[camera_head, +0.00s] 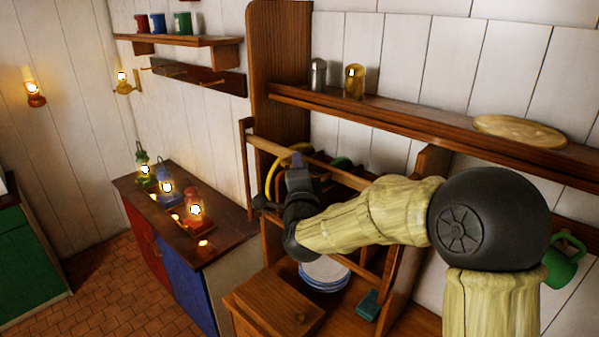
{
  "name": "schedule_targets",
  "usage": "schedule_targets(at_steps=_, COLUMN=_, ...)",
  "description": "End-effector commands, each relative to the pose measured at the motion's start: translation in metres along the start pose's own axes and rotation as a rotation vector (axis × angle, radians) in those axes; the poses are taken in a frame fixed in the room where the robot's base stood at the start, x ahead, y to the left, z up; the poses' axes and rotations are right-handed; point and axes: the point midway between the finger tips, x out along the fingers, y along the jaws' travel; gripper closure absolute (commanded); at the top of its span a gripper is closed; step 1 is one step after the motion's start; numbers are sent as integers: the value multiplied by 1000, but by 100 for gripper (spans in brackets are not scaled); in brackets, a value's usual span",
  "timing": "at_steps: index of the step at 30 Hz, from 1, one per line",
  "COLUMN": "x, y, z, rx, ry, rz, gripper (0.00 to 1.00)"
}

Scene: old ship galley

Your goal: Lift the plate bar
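A wooden plate rack stands against the wall in the middle of the view. A thin wooden rail, which looks like the plate bar (264,143), runs across its front from upper left toward lower right. Coloured plates stand behind it, among them a yellow-rimmed one (270,176) and a green one (341,162). My gripper (276,190) is dark and is at the front left of the rack, overlapping the rail's lower edge in the picture. My arm hides the rack's middle. I cannot tell whether the gripper touches the bar or whether its fingers are open.
Below the rack, stacked white plates (324,272) and a teal block (368,305) lie on the wooden counter. A shelf (420,128) above holds two shakers and a round board (518,131). Lit lanterns (194,210) stand on the left cabinet. A green mug (562,262) hangs right.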

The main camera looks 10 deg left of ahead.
Motion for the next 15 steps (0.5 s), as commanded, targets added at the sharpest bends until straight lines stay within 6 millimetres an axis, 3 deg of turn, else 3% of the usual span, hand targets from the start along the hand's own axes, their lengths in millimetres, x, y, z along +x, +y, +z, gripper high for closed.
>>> schedule_targets(at_steps=10, x=-1, y=3, z=0, rx=0, ry=0, rz=7, gripper=66)
schedule_targets(at_steps=15, x=-11, y=4, z=0, rx=0, ry=-1, rz=7, gripper=66)
